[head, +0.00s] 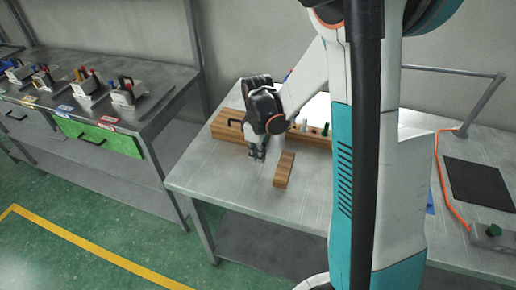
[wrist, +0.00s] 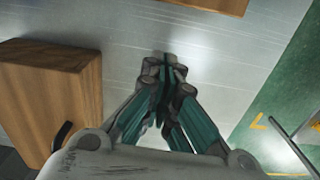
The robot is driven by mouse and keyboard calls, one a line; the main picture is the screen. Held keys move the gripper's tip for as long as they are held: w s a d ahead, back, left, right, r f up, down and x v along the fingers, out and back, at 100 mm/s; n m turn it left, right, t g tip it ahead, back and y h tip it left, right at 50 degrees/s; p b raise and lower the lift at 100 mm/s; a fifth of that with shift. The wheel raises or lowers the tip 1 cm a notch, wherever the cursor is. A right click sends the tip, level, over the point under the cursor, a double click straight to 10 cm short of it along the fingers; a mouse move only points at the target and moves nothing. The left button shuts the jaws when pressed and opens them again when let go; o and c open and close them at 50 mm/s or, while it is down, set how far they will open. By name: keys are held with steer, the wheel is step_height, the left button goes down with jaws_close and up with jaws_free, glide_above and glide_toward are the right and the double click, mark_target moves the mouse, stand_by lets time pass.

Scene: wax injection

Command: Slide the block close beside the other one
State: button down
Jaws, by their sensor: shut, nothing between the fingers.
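A small wooden block (head: 284,169) lies on the grey table in front of my arm, to the right of my gripper in the head view. A larger wooden block (head: 228,127) with a black handle lies farther back, partly hidden by my arm. In the wrist view this larger block (wrist: 50,85) fills the left side, and a wooden edge (wrist: 215,5), seemingly the small block, shows at the top. My gripper (head: 257,155) is shut and empty, with its fingertips (wrist: 166,68) low over the bare table between the two blocks, apart from both.
A wooden holder (head: 318,138) with small tools stands behind the small block, partly hidden by my arm. A black mat (head: 477,183) and a control box (head: 492,235) with an orange cable lie at the right. The front left tabletop (head: 222,180) is clear.

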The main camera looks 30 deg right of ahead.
mark_target(310, 182)
steer(key=f, duration=0.1)
steer(key=f+b, duration=0.1)
steer(key=f, duration=0.1)
steer(key=shift+s+d, duration=0.2)
steer(key=shift+s+d+r, duration=0.15)
steer(key=shift+s+d, duration=0.65)
steer(key=shift+s, duration=0.15)
steer(key=shift+s+d+b, duration=0.3)
steer(key=shift+d+b, duration=0.05)
steer(key=s+d, duration=0.4)
steer(key=s, duration=0.1)
steer(key=s+d, duration=0.5)
steer(key=shift+s+d, duration=0.3)
steer(key=shift+s, duration=0.05)
steer(key=shift+w, duration=0.1)
